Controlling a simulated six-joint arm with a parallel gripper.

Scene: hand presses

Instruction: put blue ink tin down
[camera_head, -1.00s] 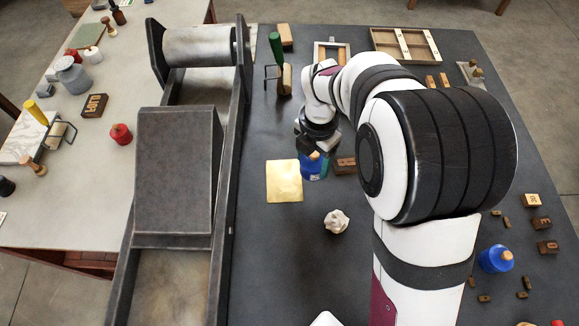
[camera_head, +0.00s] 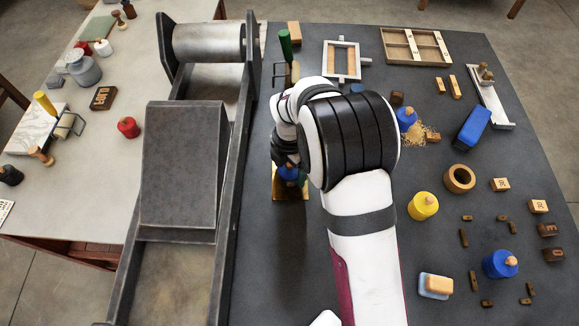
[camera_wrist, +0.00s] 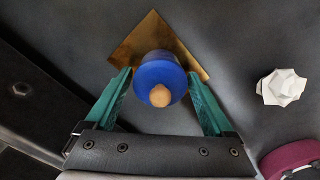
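The blue ink tin (camera_wrist: 150,75), with a tan knob on top, is between the teal fingertips of my gripper (camera_wrist: 160,80) in the wrist view. The fingers are close against both its sides, and it looks gripped. In the head view the tin (camera_head: 288,172) shows partly below my gripper (camera_head: 287,168). It is over a flat brass plate (camera_head: 305,192), which also shows behind the tin in the wrist view (camera_wrist: 150,38). I cannot tell whether the tin's base touches the plate. Another blue tin (camera_head: 497,265) stands at the right front, and one (camera_head: 405,119) farther back.
The dark press (camera_head: 180,170) stands just left of the plate. A crumpled white lump (camera_wrist: 282,87) lies to the right in the wrist view. A yellow tin (camera_head: 422,207), a wooden ring (camera_head: 459,179) and several small blocks are on the dark table's right side.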

